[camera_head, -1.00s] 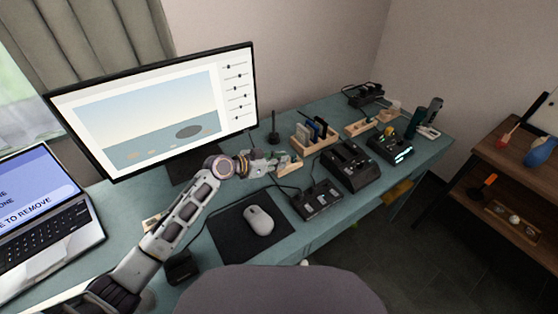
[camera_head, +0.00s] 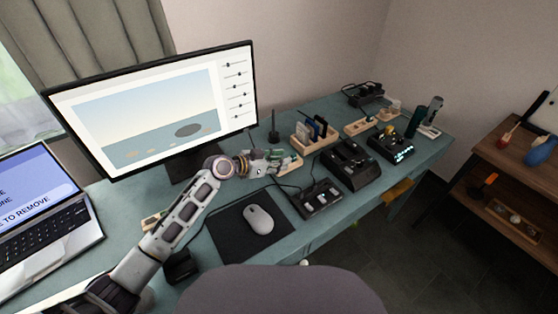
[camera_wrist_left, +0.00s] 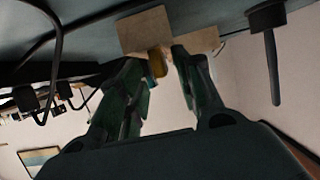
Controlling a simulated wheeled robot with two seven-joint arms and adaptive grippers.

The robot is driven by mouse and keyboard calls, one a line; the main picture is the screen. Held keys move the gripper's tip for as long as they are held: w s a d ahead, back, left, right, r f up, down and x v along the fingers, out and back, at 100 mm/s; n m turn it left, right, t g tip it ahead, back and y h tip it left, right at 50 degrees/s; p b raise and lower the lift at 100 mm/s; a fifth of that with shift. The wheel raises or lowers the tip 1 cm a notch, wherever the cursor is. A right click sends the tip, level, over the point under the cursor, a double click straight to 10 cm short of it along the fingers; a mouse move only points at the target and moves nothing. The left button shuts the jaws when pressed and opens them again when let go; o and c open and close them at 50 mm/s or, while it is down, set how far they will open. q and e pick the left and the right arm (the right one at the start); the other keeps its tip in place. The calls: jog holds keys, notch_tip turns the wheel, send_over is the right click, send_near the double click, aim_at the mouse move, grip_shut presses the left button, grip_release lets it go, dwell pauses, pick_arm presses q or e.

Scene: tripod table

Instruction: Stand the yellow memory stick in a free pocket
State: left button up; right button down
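My left gripper (camera_head: 281,158) reaches in from the left over the desk, beside a small pale wooden block (camera_head: 293,165). In the left wrist view, the gripper's two dark green fingers (camera_wrist_left: 160,88) are apart. A small yellow piece (camera_wrist_left: 157,62), probably the yellow memory stick, shows between and beyond the fingertips, against the wooden block (camera_wrist_left: 143,30). I cannot tell whether the fingers touch it. In the head view the gripper hides it. A wooden rack (camera_head: 302,144) with upright dark, blue and white pieces stands behind and right of the gripper. My right gripper is not in view.
Black devices (camera_head: 350,165) fill the desk right of the gripper; one has a yellow piece (camera_head: 389,130) on it. A monitor (camera_head: 150,110) stands behind the arm. A mouse (camera_head: 258,219) lies on a dark mat in front. A dark upright post (camera_head: 273,128) stands behind the gripper.

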pick_arm(q)
jog(key=shift+s+a+f, duration=0.15)
jog(key=shift+a+f, duration=0.1)
jog(key=shift+f, duration=0.05)
jog(key=shift+s+a, duration=0.1)
jog(key=shift+a, duration=0.05)
jog(key=v, duration=1.1)
jog(key=shift+r, duration=0.45)
dwell(0.5)
